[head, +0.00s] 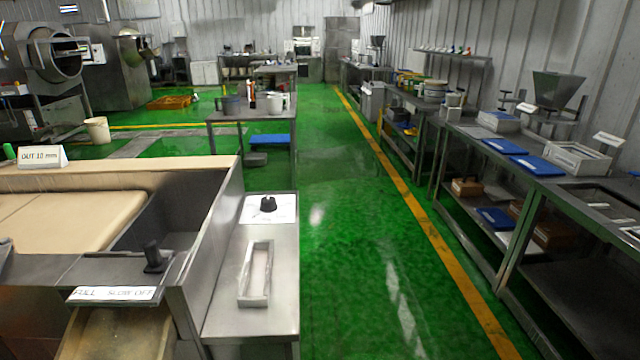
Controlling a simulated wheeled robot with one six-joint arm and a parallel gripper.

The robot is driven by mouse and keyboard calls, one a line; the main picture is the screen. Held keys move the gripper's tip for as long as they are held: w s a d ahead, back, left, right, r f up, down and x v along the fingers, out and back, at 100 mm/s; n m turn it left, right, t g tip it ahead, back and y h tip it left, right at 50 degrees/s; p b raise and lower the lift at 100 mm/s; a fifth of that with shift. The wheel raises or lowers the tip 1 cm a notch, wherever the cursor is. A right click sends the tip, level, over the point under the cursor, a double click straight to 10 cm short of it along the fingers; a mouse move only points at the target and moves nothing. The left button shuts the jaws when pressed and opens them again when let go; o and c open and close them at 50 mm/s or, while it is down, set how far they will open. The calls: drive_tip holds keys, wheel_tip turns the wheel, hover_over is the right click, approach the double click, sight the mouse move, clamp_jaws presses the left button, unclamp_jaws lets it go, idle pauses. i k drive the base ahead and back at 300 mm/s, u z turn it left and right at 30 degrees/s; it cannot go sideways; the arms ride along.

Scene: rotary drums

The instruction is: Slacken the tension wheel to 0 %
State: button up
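A black knob (267,204) stands on a white dial plate (284,214) on the steel side shelf at the lower left centre. The dial's print is too small to read, and I cannot tell whether this knob is the tension wheel. A black lever (154,257) sits on the front of the steel machine at left, above a label (112,293) that reads FULL, SLOW, OFF. No wheel marked as tension is readable. My gripper is not in view.
A narrow tray (256,301) lies on the side shelf before the knob. The machine (215,215) holds a beige slab (70,225) and an OUT 10 mm sign (43,157). The green aisle (350,230) is clear; a long bench (540,185) lines the right.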

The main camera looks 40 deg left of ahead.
sight(268, 204)
drive_tip(key=u, duration=0.2)
drive_tip(key=i, duration=1.6)
drive_tip(key=u, duration=1.5)
drive_tip(key=i, duration=0.95)
drive_tip(key=u, duration=1.25)
drive_tip(key=i, duration=0.2)
drive_tip(key=z, duration=0.05)
